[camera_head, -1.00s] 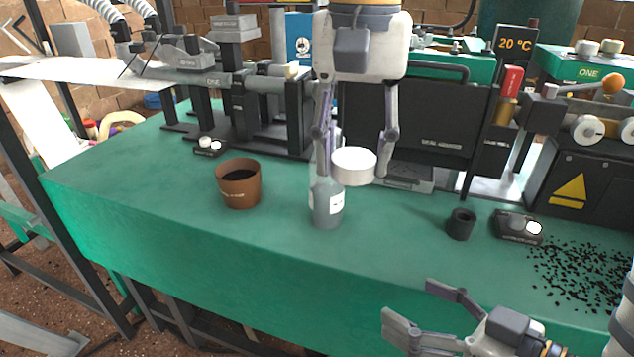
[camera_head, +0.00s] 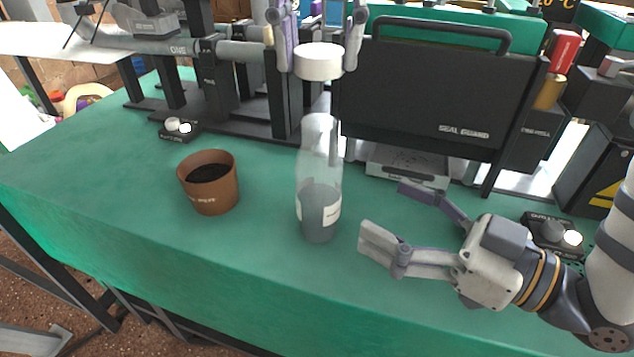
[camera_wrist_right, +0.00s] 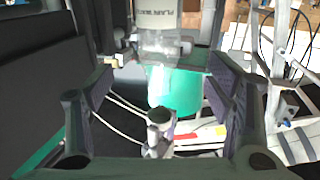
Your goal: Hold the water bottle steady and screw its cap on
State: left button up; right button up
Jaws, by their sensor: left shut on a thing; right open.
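The clear water bottle (camera_head: 318,205) stands upright on the green table, with grey contents and a white label low down. The white round cap (camera_head: 319,63) is held above the bottle, apart from it, roughly in line with its top in the head view. My left gripper (camera_head: 318,48) is shut on the cap, one finger on each side; its upper part is out of frame. My right gripper (camera_head: 385,212) is open and empty, to the right of the bottle, fingers pointing toward it. In the right wrist view its two fingers (camera_wrist_right: 162,98) are spread wide.
A brown pot (camera_head: 208,183) with dark contents stands left of the bottle. A black "Seal Guard" machine (camera_head: 430,95) stands behind, right. Small black button boxes sit at back left (camera_head: 180,129) and right (camera_head: 552,235). The table (camera_head: 130,215) is clear in front.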

pick_arm(q)
jog(key=shift+w, duration=0.1)
pick_arm(e)
jog(key=x, duration=1.2)
jog(key=c, duration=1.8)
pick_arm(q)
send_over(318, 140)
jog(key=shift+f, duration=2.55)
pick_arm(e)
grip_shut()
